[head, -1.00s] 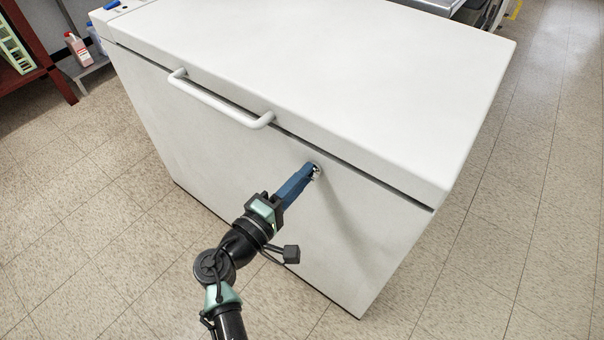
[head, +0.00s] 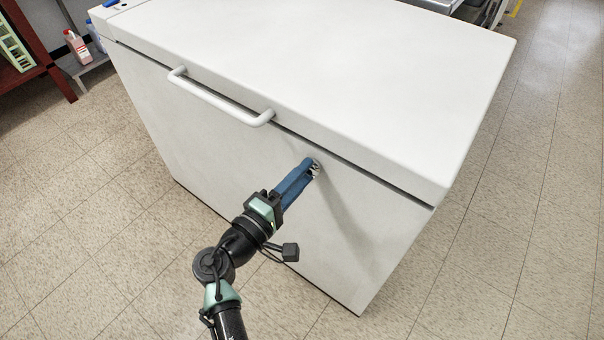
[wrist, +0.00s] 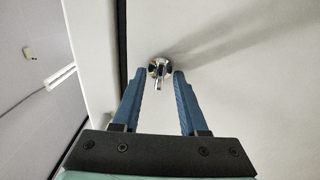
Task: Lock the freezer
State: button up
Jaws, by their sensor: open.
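The white chest freezer (head: 210,155) has its lid (head: 320,70) down, with a thin dark gap below the lid edge. A small shiny metal lock (head: 314,166) sits on the front face just below the lid, right of the handle. In the wrist view the lock (wrist: 160,70) is a round chrome piece with a small part sticking out. My gripper (head: 308,170) is at the lock, its blue fingers pointing at it. In the wrist view the open fingers (wrist: 160,76) lie on either side of the lock's protruding part. I cannot tell whether they touch it.
A white bar handle (head: 220,103) sticks out from the lid's front, left of my gripper. A dark red shelf (head: 35,50) and some bottles (head: 77,47) stand at the upper left. The tiled floor is clear in front and at right.

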jog(key=p+v, duration=0.1)
jog(key=v, duration=1.1)
jog(key=shift+s+a, duration=0.2)
jog(key=shift+s, duration=0.1)
jog(key=w+d+r+m+y, duration=0.3)
jog(key=w+r+m, duration=0.3)
jog(key=w+r, duration=0.55)
notch_tip(320, 180, up, 20)
jog(key=s+d+m+t+y, duration=0.1)
jog(key=d+m+t+y, duration=0.15)
jog(key=t+y, duration=0.2)
jog(key=s+d+r+m+t+y+p, duration=0.15)
jog(key=s+r+t, duration=0.25)
jog(key=s+r, duration=0.65)
jog(key=s+d+r+m+t+y+p, duration=0.15)
jog(key=s+r+t, duration=0.35)
jog(key=r, duration=1)
notch_tip(320, 180, up, 23)
jog(key=p, duration=2.3)
jog(key=shift+w+a+g, duration=0.25)
jog(key=shift+w+g, duration=0.1)
jog(key=shift+w, duration=0.05)
